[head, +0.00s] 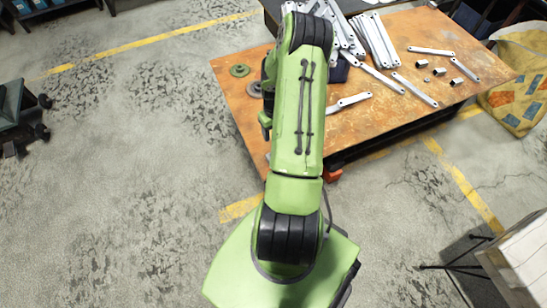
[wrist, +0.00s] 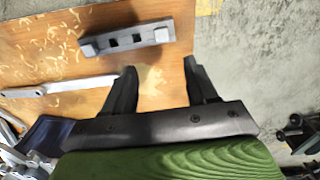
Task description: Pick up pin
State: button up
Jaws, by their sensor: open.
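I cannot surely make out which thing is the pin. Small metal pieces lie on the right part of the rusty orange table in the head view, among them one small piece (head: 439,71) and another (head: 456,81); they are too small to identify. My gripper (wrist: 159,66) is open and empty over the table's edge in the wrist view. In the head view my arm hides the gripper.
A loose bracket (wrist: 50,87) lies left of my gripper, with a dark blue thing (wrist: 40,135) nearby. A yellow bag (head: 520,85) stands at right.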

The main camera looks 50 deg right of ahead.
notch_tip(320, 180, down, 8)
jog(key=shift+f+b, duration=0.1)
jog(key=shift+b, duration=1.05)
notch_tip(320, 180, down, 6)
jog(key=b, duration=0.2)
jog(key=shift+w+a+r+b, duration=0.1)
jog(key=shift+a+r+b, duration=0.1)
jog(key=shift+b, duration=0.1)
jog(key=shift+r, duration=0.1)
grip_shut()
